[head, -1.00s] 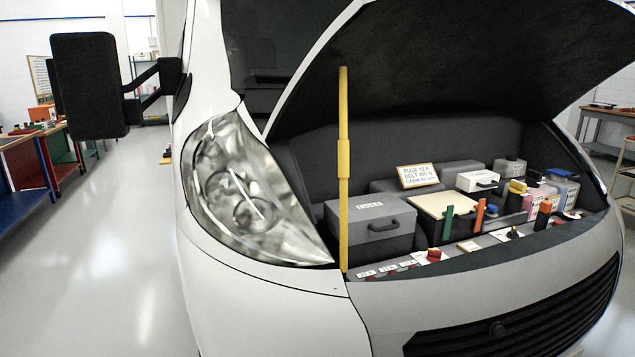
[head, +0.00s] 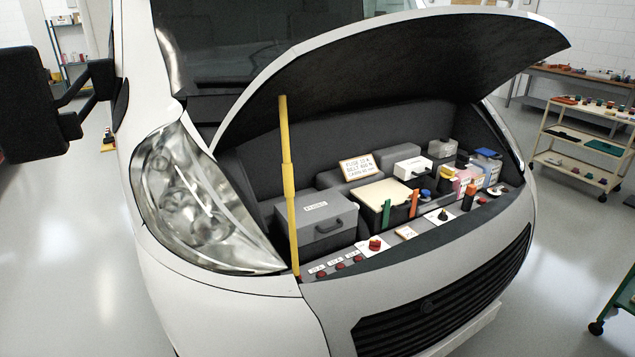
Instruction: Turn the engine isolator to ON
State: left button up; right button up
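The engine bay of a white motorhome is open, with several controls along its front ledge (head: 395,240). A red rotary knob (head: 375,243) sits on a white plate there. A black knob (head: 442,215) sits on another white plate further right. A small label plate (head: 405,232) lies between them. I cannot tell which knob is the engine isolator, nor read any ON or OFF marking. Neither of my grippers is in view.
A yellow prop (head: 288,185) stands under the raised bonnet (head: 400,70) at the bay's left. Small red buttons (head: 338,266) line the front left. A grey lidded box (head: 315,218) and bottles stand behind. A cart (head: 585,150) stands right; floor around the front is clear.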

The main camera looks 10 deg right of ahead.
aim_at(374, 245)
jog(key=i+l+u, duration=0.15)
jog(key=l+u, duration=0.2)
jog(key=l, duration=0.8)
jog(key=l+u, duration=0.35)
jog(key=l, duration=0.75)
